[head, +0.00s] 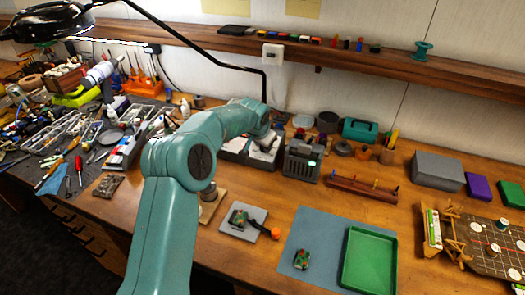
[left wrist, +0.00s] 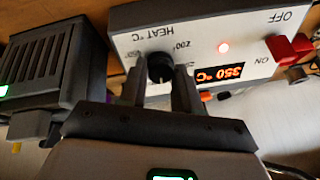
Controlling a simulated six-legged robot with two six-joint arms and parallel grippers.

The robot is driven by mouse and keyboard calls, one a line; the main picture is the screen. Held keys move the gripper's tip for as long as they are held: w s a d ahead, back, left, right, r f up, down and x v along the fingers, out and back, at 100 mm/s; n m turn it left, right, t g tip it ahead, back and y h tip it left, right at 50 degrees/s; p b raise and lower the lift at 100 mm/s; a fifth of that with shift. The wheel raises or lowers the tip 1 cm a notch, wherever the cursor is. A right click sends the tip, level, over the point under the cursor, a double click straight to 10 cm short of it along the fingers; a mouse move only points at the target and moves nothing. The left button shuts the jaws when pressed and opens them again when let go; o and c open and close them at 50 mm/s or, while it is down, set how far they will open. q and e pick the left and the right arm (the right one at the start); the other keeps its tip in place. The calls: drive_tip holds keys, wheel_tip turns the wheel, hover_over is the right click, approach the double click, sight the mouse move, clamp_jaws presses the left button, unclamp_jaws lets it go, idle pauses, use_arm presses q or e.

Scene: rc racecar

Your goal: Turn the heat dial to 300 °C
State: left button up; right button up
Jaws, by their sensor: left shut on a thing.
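The heat station (left wrist: 200,40) shows upside down in the left wrist view. It has a pale front panel marked HEAT °C, a black heat dial (left wrist: 160,68), and a red display (left wrist: 220,74) reading 350 °C. A red light glows beside a red ON/OFF switch (left wrist: 288,48). My left gripper (left wrist: 160,84) is shut on the dial, one dark finger on each side. The pointer on the dial is too small to read. In the head view my left gripper (head: 265,140) is at the station (head: 236,158), and my arm partly hides it. My right gripper is in neither view.
A grey vented box (head: 302,160) with a green light stands right of the station; it shows at left in the wrist view (left wrist: 52,62). A wooden rack (head: 360,190), blue mat (head: 300,235) and green tray (head: 370,262) lie further right. Tools crowd the left.

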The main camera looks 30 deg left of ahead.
use_arm(q)
drive_tip(key=n, duration=0.1)
drive_tip(key=n+b, duration=0.1)
drive_tip(key=shift+d+f+n+b, duration=0.1)
drive_tip(key=shift+f+n+b, duration=0.2)
drive_tip(key=shift+f+n, duration=0.1)
drive_tip(key=shift+w+r+n+g+y+b, duration=0.15)
drive_tip(key=shift+n+b, duration=0.1)
drive_tip(key=shift+n, duration=0.5)
drive_tip(key=shift+s+r+n+g+y+b, duration=0.15)
drive_tip(key=shift+n+b, duration=0.1)
drive_tip(key=shift+n, duration=0.5)
drive_tip(key=shift+w+f, duration=0.1)
drive_tip(key=o, duration=1)
drive_tip(key=shift+o, duration=0.3)
drive_tip(key=shift+w+f, duration=0.1)
drive_tip(key=shift+w, duration=0.05)
drive_tip(key=shift+r, duration=0.25)
